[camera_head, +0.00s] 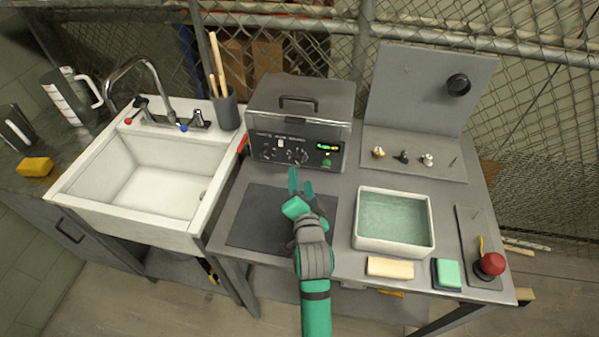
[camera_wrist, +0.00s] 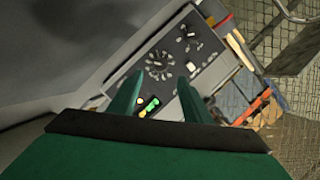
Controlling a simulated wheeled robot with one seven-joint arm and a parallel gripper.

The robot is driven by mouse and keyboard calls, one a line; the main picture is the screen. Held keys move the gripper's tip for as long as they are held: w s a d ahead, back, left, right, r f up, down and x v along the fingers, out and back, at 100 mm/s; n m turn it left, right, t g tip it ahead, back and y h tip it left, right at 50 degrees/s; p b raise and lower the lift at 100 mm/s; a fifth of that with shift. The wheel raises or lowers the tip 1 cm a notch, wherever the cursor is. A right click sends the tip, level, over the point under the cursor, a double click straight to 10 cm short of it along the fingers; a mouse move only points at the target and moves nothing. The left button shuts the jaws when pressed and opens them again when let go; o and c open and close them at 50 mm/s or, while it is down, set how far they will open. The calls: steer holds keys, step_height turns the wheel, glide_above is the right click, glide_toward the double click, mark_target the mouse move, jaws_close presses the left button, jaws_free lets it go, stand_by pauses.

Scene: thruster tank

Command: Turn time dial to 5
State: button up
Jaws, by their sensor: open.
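The grey ultrasonic tank unit (camera_head: 300,105) stands at the back of the table with its control panel (camera_head: 270,150) facing me. The panel carries dark round dials (camera_head: 298,155), a white switch and a lit green display (camera_head: 327,147). In the wrist view two dials show, one large (camera_wrist: 159,65) and one higher up (camera_wrist: 188,37); I cannot read which is the time dial or its setting. My gripper (camera_head: 300,181) is open and empty in front of the panel, just below the dials. Its fingers also show in the wrist view (camera_wrist: 157,100), apart from the dials.
A dark mat (camera_head: 262,215) lies under my arm. A white sink (camera_head: 80,207) is at left. A wire fence runs behind.

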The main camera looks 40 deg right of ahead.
steer(key=shift+v, duration=1.25)
